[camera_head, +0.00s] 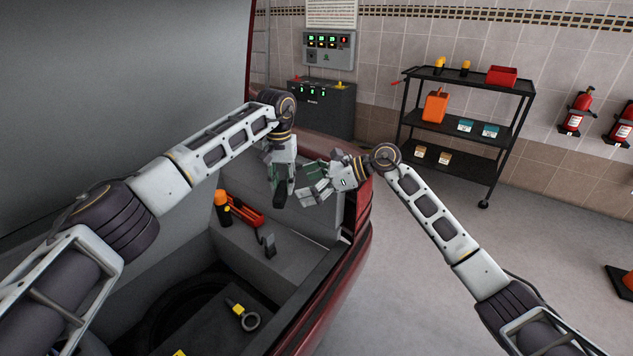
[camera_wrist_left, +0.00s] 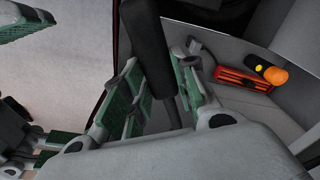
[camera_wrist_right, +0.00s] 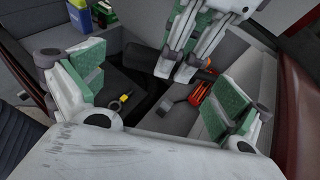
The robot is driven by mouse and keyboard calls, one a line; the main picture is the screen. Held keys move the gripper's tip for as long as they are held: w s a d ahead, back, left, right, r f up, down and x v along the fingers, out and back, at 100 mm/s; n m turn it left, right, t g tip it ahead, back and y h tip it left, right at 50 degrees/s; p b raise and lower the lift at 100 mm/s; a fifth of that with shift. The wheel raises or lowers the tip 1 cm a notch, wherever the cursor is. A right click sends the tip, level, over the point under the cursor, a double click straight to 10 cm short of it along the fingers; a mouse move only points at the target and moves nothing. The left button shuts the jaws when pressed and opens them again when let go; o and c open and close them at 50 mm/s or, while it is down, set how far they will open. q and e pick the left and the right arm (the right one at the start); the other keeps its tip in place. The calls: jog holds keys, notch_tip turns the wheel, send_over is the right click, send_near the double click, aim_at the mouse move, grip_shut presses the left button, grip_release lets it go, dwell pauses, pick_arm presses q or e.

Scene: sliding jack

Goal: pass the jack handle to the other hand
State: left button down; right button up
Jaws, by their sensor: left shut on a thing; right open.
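The jack handle (camera_head: 282,192) is a black bar, shown largest in the left wrist view (camera_wrist_left: 148,45). My left gripper (camera_head: 279,176) is shut on it above the open car trunk, and the fingers hide part of the bar. In the left wrist view the bar passes between the green-padded fingers (camera_wrist_left: 158,100). My right gripper (camera_head: 308,186) is open and empty just right of the left one, its fingers pointing towards the handle without visibly touching it. In the right wrist view its green-padded fingers (camera_wrist_right: 158,92) are spread wide, with the left gripper beyond them.
The trunk (camera_head: 295,262) below holds a red tray (camera_head: 245,212), an orange-capped bottle (camera_head: 222,206) and a grey ring with a yellow part (camera_head: 247,318). The red car edge (camera_head: 352,250) is below my right gripper. A black shelf cart (camera_head: 465,83) stands behind.

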aim_at(285, 189)
jog(key=shift+x, duration=2.9)
jog(key=shift+c, duration=0.3)
jog(key=c, duration=0.7)
pick_arm(q)
jog(key=c, duration=1.1)
grip_release()
pick_arm(e)
jog(key=shift+c, duration=0.7)
pick_arm(q)
jog(key=shift+o, duration=0.2)
jog(key=shift+r, duration=0.1)
notch_tip(285, 189, up, 12)
